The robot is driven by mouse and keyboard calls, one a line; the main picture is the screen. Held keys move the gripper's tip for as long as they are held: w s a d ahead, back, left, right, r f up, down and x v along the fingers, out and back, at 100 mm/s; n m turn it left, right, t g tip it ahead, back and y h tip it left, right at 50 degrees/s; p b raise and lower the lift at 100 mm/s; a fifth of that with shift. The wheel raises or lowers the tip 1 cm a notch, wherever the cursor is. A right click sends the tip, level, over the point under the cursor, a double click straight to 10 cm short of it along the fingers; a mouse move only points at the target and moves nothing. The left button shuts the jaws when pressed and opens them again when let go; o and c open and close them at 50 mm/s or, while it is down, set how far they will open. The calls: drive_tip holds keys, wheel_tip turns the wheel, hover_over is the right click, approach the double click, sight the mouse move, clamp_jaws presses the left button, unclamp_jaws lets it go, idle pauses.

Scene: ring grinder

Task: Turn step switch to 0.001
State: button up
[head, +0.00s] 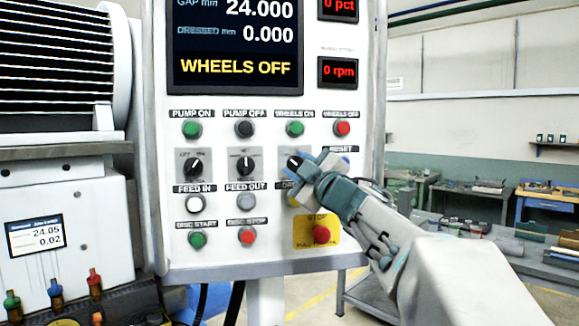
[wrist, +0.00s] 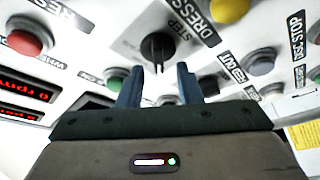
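The step switch (wrist: 157,47) is a black rotary knob on the white panel, with a STEP label beside it in the wrist view. In the head view the knob (head: 293,162) shows only partly, at the right end of the row of rotary switches, with my gripper covering its right side. My gripper (wrist: 159,70) is open, its two blue-grey fingers apart and empty. In the wrist view the knob lies just beyond the fingertips, between them and apart from both. In the head view my gripper (head: 306,166) comes in from the right. The switch's scale and setting cannot be read.
Two more rotary switches (head: 194,167) (head: 245,166) sit to the left. Push buttons surround the knob, including a yellow one (wrist: 230,8) and a red one (wrist: 30,38). The red stop button (head: 321,234) is below my gripper. The display (head: 235,67) reads WHEELS OFF.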

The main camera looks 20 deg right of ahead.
drive_tip(key=b+v, duration=0.1)
drive_tip(key=v, duration=1.1)
drive_tip(key=shift+s+b, duration=0.3)
drive_tip(key=shift+s, duration=0.05)
wheel_tip(320, 180, down, 19)
drive_tip(key=w+a+m+g+h, duration=0.25)
drive_tip(key=m+g+h, duration=0.4)
drive_tip(key=m, duration=0.35)
drive_tip(key=s+a+f+g+y, duration=0.2)
drive_tip(key=s+a+f+g, duration=0.3)
drive_tip(key=s+a+f, duration=0.2)
drive_tip(key=s+a+f+m+g+y, duration=0.1)
drive_tip(key=s+a+f+g, duration=0.5)
drive_tip(key=f, duration=0.6)
drive_tip(key=shift+s+a+f+m+y, duration=0.3)
drive_tip(key=shift+s+a+y, duration=0.25)
drive_tip(key=shift+s+y, duration=0.3)
